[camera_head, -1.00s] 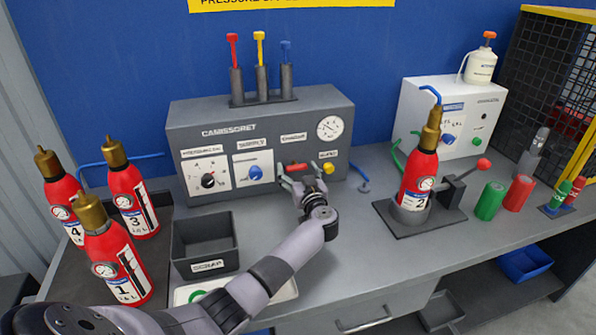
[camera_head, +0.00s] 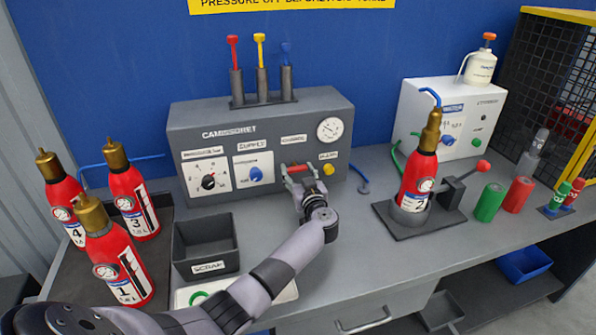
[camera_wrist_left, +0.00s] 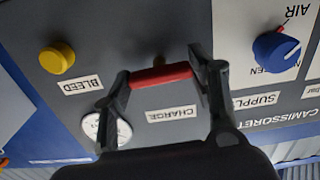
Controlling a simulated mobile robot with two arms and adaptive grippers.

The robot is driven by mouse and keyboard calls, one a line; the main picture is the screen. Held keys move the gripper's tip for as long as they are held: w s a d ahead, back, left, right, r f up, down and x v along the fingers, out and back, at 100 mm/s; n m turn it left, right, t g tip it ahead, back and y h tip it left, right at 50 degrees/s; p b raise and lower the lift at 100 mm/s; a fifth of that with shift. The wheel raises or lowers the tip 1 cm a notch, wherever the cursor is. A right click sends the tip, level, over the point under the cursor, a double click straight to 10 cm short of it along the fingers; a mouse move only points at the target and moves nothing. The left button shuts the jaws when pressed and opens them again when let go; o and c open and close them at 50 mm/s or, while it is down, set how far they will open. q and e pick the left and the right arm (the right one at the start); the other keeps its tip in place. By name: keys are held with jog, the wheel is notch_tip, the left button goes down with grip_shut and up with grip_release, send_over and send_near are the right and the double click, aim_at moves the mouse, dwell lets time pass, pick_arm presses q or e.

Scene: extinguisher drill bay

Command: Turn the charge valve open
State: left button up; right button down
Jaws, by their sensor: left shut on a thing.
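The charge valve shows as a red bar handle (camera_head: 298,168) low on the front of the grey charging panel (camera_head: 325,100). In the left wrist view the red handle (camera_wrist_left: 160,76) lies nearly level beside the CHARGE label (camera_wrist_left: 170,112). My left gripper (camera_head: 302,178) is at the panel front, shut on the red handle. Its fingers (camera_wrist_left: 161,78) are at the handle's two ends in the left wrist view. The handle's mounting is partly hidden. My right gripper is not in view.
A yellow bleed button (camera_wrist_left: 57,58) and a blue supply knob (camera_wrist_left: 276,52) flank the handle. A black scrap bin (camera_head: 205,245) and red extinguishers (camera_head: 128,200) stand left. Extinguisher 2 (camera_head: 417,180) stands in a holder at right. The bench between is mostly clear.

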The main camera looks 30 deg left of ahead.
pick_arm(q)
jog(key=shift+d+r+n+p, duration=0.1)
jog(key=shift+r+n+p, duration=0.05)
jog(key=shift+n+p, duration=0.95)
jog(key=shift+p, duration=0.45)
jog(key=shift+f+n, duration=0.2)
jog(key=shift+n, duration=0.9)
jog(key=n+b, duration=0.1)
jog(key=n, duration=0.4)
jog(key=n+b, duration=0.1)
jog(key=n, duration=0.3)
jog(key=shift+f+n+b, duration=0.2)
jog(key=shift+n+b, duration=0.1)
jog(key=shift+n, duration=0.1)
jog(key=shift+n+b, duration=0.65)
jog(key=shift+n, duration=1.25)
